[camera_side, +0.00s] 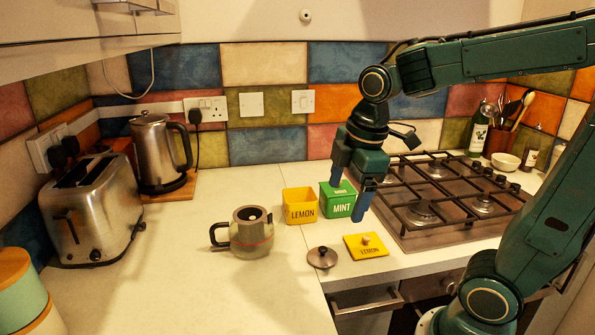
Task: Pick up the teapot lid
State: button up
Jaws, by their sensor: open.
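The teapot lid (322,257) is a small round dark lid with a black knob. It lies flat on the white counter near its front edge. The teapot (252,236), grey with a dark handle on its left, stands open just left of the lid. My gripper (350,199) points down with its blue-tipped fingers apart, above and to the right of the lid. It is empty, around or in front of the green MINT box (338,200); I cannot tell which from this view.
A yellow LEMON box (299,206) stands left of the green box. Its yellow lid (366,246) lies right of the teapot lid. A gas hob (440,196) is at right. A toaster (92,210) and kettle (158,152) stand at left.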

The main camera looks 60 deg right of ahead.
jog(key=w+d+f+n+g, duration=0.2)
jog(key=w+f+n, duration=0.3)
jog(key=n, duration=0.3)
jog(key=shift+w+d+g, duration=0.3)
jog(key=shift+w+d, duration=0.5)
jog(key=shift+d, duration=0.05)
jog(key=shift+f, duration=0.1)
send_over(323, 248)
jog(key=shift+f, duration=4.2)
jog(key=shift+f, duration=2.55)
